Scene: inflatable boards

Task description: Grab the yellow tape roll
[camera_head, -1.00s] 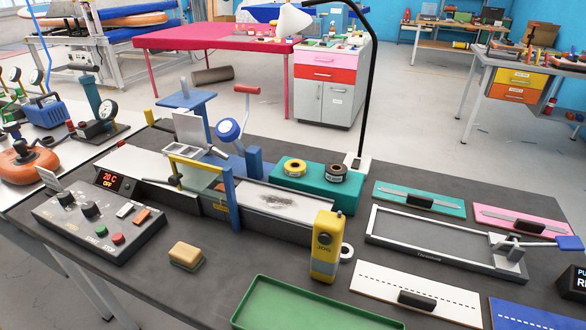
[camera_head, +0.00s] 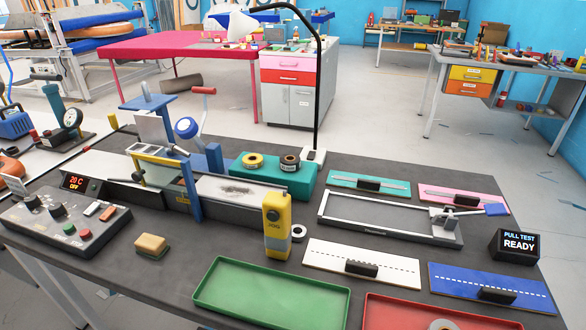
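The yellow tape roll (camera_head: 253,161) lies on top of the teal block (camera_head: 274,176) near the middle of the dark workbench. A dark brown-black roll (camera_head: 290,162) lies just to its right on the same block. Neither of my grippers shows in the head view, so nothing is seen near the tape roll. The roll is in plain sight, with nothing in front of it.
The blue press with a red-handled lever (camera_head: 187,127) stands left of the teal block. A yellow handheld device (camera_head: 277,226) stands in front. A black lamp post (camera_head: 318,100) rises behind right. A green tray (camera_head: 270,293) and red tray (camera_head: 390,312) lie at the front.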

